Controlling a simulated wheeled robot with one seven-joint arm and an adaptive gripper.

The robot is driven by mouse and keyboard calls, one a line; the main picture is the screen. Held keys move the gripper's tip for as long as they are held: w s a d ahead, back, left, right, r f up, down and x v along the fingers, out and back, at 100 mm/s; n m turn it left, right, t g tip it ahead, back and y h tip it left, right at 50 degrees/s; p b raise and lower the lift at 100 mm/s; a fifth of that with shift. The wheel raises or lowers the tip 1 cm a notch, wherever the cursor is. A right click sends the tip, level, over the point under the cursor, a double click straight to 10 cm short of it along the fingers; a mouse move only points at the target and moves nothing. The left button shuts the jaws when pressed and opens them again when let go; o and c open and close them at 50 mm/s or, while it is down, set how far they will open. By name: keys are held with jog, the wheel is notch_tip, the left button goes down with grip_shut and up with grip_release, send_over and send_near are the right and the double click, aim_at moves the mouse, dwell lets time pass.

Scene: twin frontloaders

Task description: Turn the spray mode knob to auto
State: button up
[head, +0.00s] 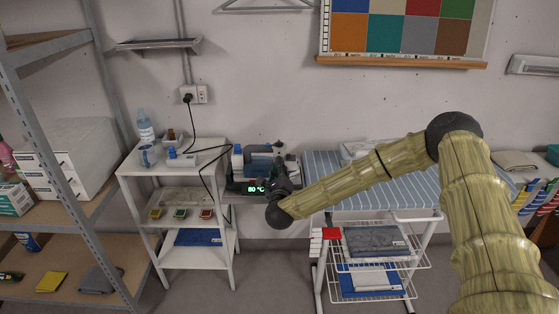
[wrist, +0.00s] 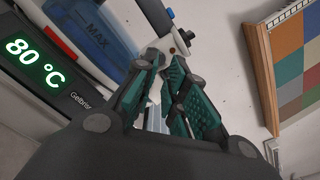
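The appliance with a green "80 °C" display (head: 256,188) stands on a low surface between the white shelf unit and the striped board. In the wrist view its display (wrist: 35,62) is at the left, and its blue tank (wrist: 95,35) marked MAX is at the top. A white nozzle-like end with a small red part (wrist: 186,36) shows just beyond my fingertips. My gripper (wrist: 164,58) has its green-padded fingers apart, with pale surfaces visible between them. In the head view it is largely hidden by my wrist. I cannot make out the spray mode knob or any contact with it.
The striped ironing board (head: 375,190) is at the right, with wire racks below. The white shelf unit (head: 180,165) with a bottle and cups is at the left. A black cord (head: 193,125) hangs from the wall socket. A colour chart (head: 405,28) hangs above.

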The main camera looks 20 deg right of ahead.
jog(key=shift+p+x, duration=0.65)
jog(key=shift+x, duration=1.7)
jog(key=shift+c, duration=0.2)
